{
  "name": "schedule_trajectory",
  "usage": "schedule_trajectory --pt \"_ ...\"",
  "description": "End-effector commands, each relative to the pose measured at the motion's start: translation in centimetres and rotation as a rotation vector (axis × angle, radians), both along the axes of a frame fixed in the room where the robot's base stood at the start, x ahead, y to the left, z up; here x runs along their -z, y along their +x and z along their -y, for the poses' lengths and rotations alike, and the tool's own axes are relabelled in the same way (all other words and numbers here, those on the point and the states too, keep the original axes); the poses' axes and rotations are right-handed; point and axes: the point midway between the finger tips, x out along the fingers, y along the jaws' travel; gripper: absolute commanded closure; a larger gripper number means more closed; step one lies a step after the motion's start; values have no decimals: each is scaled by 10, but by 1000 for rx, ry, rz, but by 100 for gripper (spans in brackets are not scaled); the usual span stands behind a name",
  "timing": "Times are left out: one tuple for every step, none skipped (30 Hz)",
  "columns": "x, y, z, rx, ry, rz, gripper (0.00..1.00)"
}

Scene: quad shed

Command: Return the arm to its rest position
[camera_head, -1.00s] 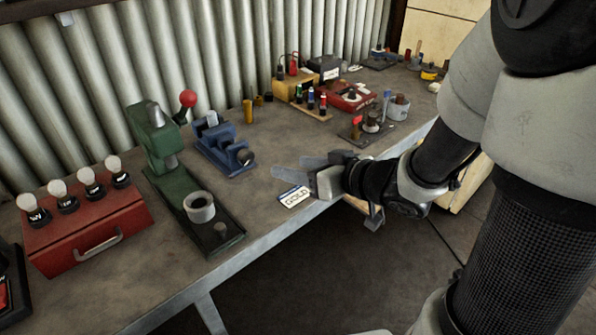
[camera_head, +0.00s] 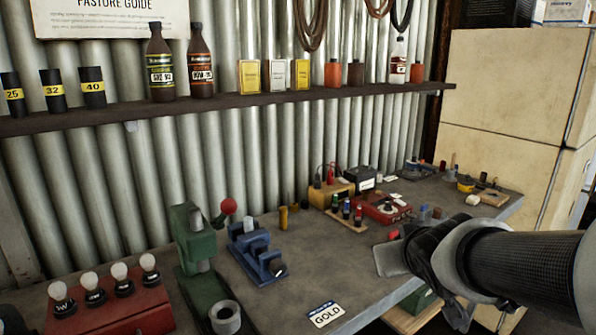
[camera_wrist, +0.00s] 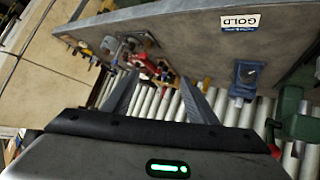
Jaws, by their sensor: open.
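My gripper (camera_head: 388,258) is over the right part of the grey workbench (camera_head: 290,290) in the head view, with my arm coming in from the right edge. In the wrist view its two fingers (camera_wrist: 160,100) stand apart with nothing between them, so it is open and empty. The card also shows in the wrist view (camera_wrist: 239,22), off to the right of the fingers.
Batteries and small tools, including a red unit (camera_head: 383,207), crowd the back right. A shelf (camera_head: 220,101) with bottles runs above; a cream cabinet (camera_head: 505,115) stands right.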

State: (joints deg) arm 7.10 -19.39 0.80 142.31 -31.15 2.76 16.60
Motion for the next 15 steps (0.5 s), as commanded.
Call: schedule_trajectory --pt "-7 -21 2 47 9 -39 47" --pt "-7 -34 3 70 18 -71 47" --pt "-7 -51 1 93 36 -115 47" --pt "-6 -64 -1 105 49 -146 47" --pt "-5 -76 -4 114 66 -177 47" --pt "-3 -91 -10 119 87 -218 47" --pt "-2 -103 -14 120 102 -247 47" --pt "-1 -115 -19 119 120 -276 47" --pt "1 -130 -27 112 143 -315 47" --pt "2 -141 -33 103 159 -342 47" --pt "3 -152 -39 94 176 -369 47" --pt "4 -166 -47 79 198 -404 47" --pt "5 -177 -53 67 214 -429 47" --pt "0 -184 -58 56 224 -448 47" --pt "-21 -180 -55 62 220 -446 47"
